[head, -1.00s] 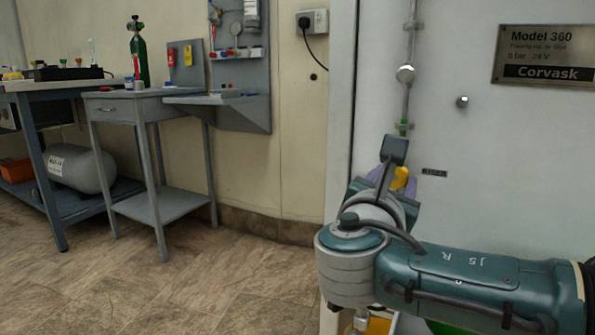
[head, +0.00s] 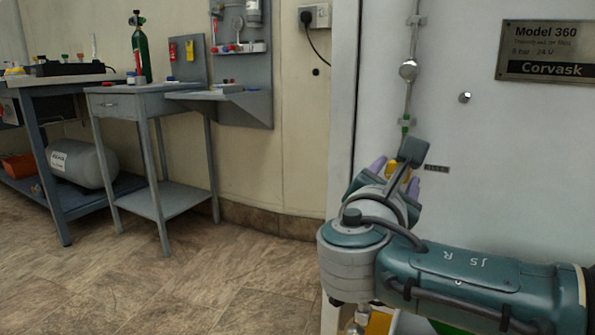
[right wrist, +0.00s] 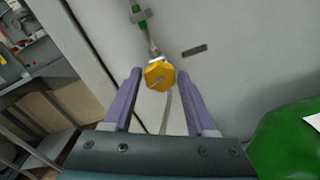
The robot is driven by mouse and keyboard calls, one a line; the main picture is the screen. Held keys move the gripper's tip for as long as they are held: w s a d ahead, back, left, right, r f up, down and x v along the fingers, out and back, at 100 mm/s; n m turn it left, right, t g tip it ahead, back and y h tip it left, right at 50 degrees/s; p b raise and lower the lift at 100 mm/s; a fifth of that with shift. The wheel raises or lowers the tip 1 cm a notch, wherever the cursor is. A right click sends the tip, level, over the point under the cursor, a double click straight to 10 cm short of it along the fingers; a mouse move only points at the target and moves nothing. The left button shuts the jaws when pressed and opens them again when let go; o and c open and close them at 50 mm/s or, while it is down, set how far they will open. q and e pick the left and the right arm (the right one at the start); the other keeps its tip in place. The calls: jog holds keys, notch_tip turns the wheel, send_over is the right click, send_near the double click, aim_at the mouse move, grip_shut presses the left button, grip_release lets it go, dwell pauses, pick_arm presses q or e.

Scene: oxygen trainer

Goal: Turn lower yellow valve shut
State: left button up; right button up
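The yellow valve (right wrist: 159,76) is a faceted knob on a thin pipe against the white panel. In the right wrist view it sits between and just beyond the tips of my right gripper (right wrist: 160,73). The two purple fingers are spread wide, with a gap on each side of the knob. In the head view the yellow valve (head: 398,171) is partly hidden behind my right gripper (head: 395,170) and wrist. Another bit of yellow (head: 378,323) shows below my right arm, mostly hidden. My left gripper is not in view.
A green rounded body (right wrist: 288,140) lies at the right of the wrist view. Tables stand left; the floor between is clear.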

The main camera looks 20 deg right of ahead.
jog(key=shift+o, duration=1.3)
jog(key=p+v, duration=0.3)
jog(key=v, duration=0.7)
jog(key=shift+p, duration=0.35)
